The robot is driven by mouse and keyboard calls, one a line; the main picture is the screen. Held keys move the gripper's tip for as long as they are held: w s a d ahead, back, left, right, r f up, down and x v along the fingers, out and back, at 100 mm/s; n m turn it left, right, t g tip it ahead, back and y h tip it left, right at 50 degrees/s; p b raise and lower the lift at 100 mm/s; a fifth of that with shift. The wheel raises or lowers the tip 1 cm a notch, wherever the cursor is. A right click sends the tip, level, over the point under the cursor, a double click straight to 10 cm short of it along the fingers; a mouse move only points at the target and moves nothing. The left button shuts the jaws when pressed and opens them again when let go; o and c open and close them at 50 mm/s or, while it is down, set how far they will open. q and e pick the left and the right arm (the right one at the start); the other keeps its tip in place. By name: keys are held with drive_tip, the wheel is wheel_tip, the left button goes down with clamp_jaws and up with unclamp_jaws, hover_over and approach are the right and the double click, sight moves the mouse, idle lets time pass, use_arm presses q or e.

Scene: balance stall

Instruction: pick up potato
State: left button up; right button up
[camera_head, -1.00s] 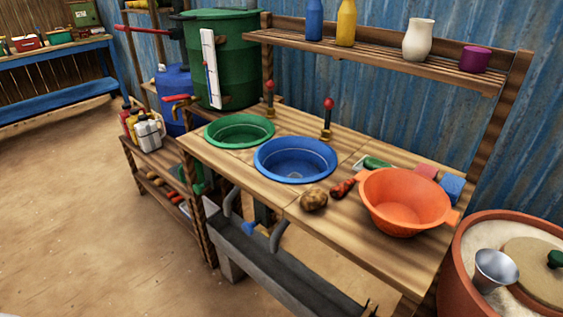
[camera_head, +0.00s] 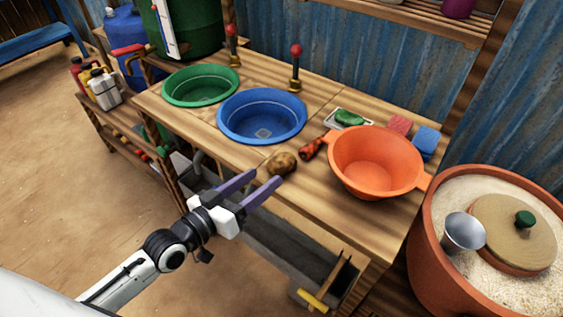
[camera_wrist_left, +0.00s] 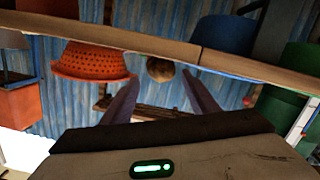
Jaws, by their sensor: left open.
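The brown potato (camera_head: 282,163) lies on the wooden counter near its front edge, between the blue basin and the orange colander. It also shows in the left wrist view (camera_wrist_left: 160,69), ahead between the two fingers. My left gripper (camera_head: 265,179) is open and empty, its purple fingers just in front of the counter edge and pointing at the potato. In the left wrist view the fingers (camera_wrist_left: 158,90) are spread apart with nothing between them at the tips. My right gripper does not show.
The blue basin (camera_head: 262,116) is behind left. The counter's front edge (camera_head: 231,158) lies close to my fingers. A large clay pot (camera_head: 428,235) stands at the right.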

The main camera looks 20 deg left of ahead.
sight(271, 169)
use_arm(q)
drive_tip(key=x, duration=0.5)
drive_tip(key=shift+w+r, duration=0.1)
drive_tip(key=shift+w, duration=0.35)
drive_tip(key=shift+c, duration=0.5)
drive_tip(key=c, duration=0.8)
drive_tip(key=shift+o, duration=0.2)
drive_tip(key=shift+r, duration=0.1)
wheel_tip(271, 169, up, 10)
drive_tip(key=shift+f+p, duration=0.1)
drive_tip(key=shift+p, duration=0.9)
